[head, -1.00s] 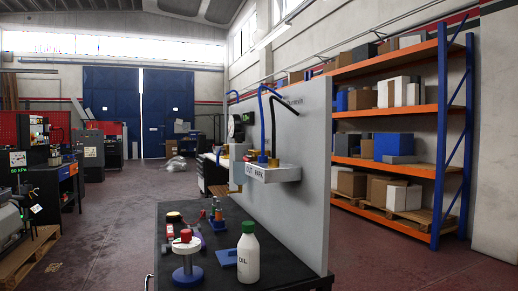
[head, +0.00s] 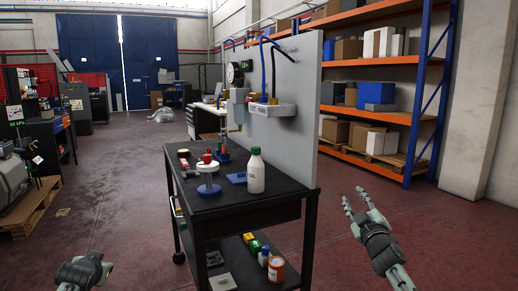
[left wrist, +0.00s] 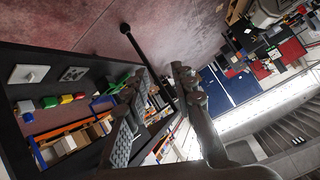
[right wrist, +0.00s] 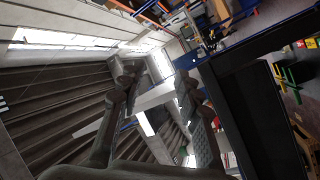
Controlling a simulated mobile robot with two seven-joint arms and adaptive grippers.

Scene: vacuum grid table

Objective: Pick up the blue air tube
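A blue air tube (head: 263,62) arches down the front of the grey upright panel to the white fitting block (head: 272,110). Another blue tube (head: 226,42) shows farther back, at the panel's left. Which one the task means I cannot tell. My right gripper (head: 354,197) is right of the cart, apart from the tubes; its two fingers stand apart and empty, also in the right wrist view (right wrist: 155,75). My left gripper is low at the left in the head view, its fingertips unclear there; the left wrist view (left wrist: 160,75) shows its fingers apart and empty.
The black cart (head: 215,208) carries a white bottle with a green cap (head: 256,172), a white-and-blue stand (head: 208,180) and small parts. Its lower shelf holds cans and coloured blocks. An orange shelving rack (head: 395,92) stands behind. Floor is free left and right of the cart.

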